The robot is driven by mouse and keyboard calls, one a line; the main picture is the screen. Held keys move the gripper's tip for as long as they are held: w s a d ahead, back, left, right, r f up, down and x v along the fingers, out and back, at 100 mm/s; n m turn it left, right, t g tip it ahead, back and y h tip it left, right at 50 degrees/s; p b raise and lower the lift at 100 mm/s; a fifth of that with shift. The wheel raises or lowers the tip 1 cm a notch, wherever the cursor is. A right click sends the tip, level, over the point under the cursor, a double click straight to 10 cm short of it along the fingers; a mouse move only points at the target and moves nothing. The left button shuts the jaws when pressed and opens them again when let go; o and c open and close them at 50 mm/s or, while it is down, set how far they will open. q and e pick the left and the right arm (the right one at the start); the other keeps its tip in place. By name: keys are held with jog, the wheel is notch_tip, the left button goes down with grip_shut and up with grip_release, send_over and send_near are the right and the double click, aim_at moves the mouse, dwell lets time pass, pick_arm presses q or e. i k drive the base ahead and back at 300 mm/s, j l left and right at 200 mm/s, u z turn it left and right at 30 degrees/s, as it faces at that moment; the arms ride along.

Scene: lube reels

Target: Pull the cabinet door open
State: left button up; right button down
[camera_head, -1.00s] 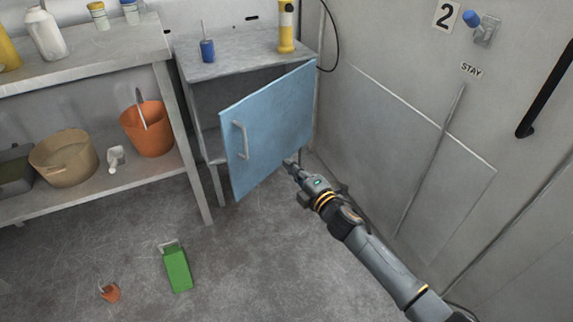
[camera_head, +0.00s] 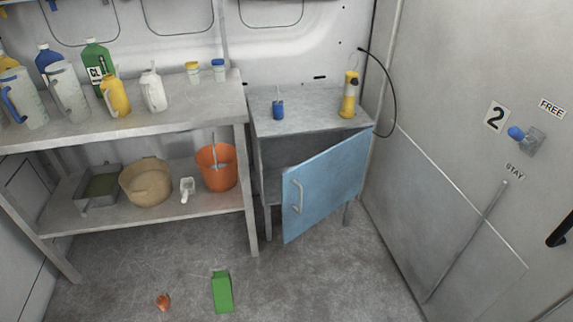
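The blue cabinet door (camera_head: 330,188) stands partly open, swung out from the front of the small grey cabinet (camera_head: 268,150). Its hinged side is at the right and its free edge is at the left. A pale vertical handle (camera_head: 297,196) is on the door's outer face near the free edge. A dark gap shows the cabinet's inside behind the door, but most of the inside is hidden. Neither of my grippers is in view, and nothing is touching the door.
A blue cup (camera_head: 278,111) and a yellow lamp-like thing (camera_head: 349,96) stand on the cabinet top. A shelf bench (camera_head: 200,113) with bottles and buckets is at left. A green carton (camera_head: 222,292) and small orange pot (camera_head: 163,301) are on the floor. Floor before the door is clear.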

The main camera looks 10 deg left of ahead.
aim_at(313, 190)
jog(key=i+j, duration=0.2)
jog(key=j, duration=0.15)
jog(key=i+j+z, duration=0.1)
jog(key=j, duration=0.3)
jog(key=i+j, duration=0.2)
jog(key=j, duration=0.15)
jog(key=i+j+z, duration=0.15)
jog(key=j, duration=0.25)
jog(key=i+j, duration=0.2)
jog(key=j, duration=0.2)
jog(key=i+j+z, duration=0.1)
jog(key=j, duration=0.3)
jog(key=i+j, duration=0.15)
jog(key=j, duration=0.25)
